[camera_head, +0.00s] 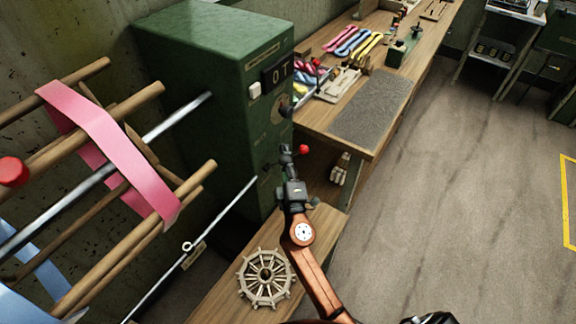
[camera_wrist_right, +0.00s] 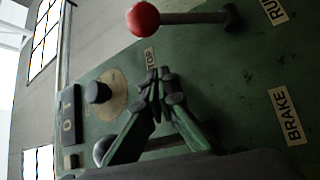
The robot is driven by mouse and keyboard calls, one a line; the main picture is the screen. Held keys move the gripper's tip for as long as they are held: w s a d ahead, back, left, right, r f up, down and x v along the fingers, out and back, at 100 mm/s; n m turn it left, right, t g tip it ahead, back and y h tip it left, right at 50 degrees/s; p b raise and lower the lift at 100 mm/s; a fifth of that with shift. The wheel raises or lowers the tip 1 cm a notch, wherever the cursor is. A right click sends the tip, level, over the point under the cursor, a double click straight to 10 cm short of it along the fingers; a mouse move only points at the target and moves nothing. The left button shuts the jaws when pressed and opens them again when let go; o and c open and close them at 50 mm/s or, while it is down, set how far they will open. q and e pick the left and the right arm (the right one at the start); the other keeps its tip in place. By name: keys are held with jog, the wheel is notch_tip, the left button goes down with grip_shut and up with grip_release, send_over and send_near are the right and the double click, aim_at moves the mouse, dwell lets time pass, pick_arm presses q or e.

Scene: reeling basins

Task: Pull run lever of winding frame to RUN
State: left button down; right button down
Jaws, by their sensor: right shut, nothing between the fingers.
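The winding frame's green cabinet (camera_head: 215,85) stands left of centre in the head view, with a counter and a dial on it. The run lever has a red ball knob (camera_head: 303,150) and also shows in the wrist view (camera_wrist_right: 143,19). There its rod runs right to a pivot near the RUN label (camera_wrist_right: 274,10). A STOP label (camera_wrist_right: 150,58) is below the rod. My right gripper (camera_wrist_right: 160,83) is shut and empty in front of the panel, below the knob and apart from it. In the head view the right gripper (camera_head: 287,160) is beside the cabinet. My left gripper is out of view.
A second, dark-knobbed lever (camera_wrist_right: 104,151) is partly hidden behind my fingers; a BRAKE label (camera_wrist_right: 288,115) is right of it. A wooden reel wheel (camera_head: 266,278) lies on the low bench. A workbench with a grey mat (camera_head: 370,108) is beyond. Floor at right is clear.

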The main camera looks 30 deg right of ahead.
aim_at(296, 153)
jog(key=shift+s+d+f, duration=0.2)
jog(key=shift+d, duration=0.4)
jog(key=shift+s+d+f, duration=0.15)
jog(key=shift+d, duration=0.4)
jog(key=shift+s+d+f, duration=0.2)
jog(key=shift+d, duration=0.4)
pick_arm(q)
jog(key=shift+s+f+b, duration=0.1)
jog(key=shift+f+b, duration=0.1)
jog(key=shift+b, duration=0.1)
pick_arm(e)
jog(key=shift+s+d+f, duration=0.1)
jog(key=shift+f, duration=0.05)
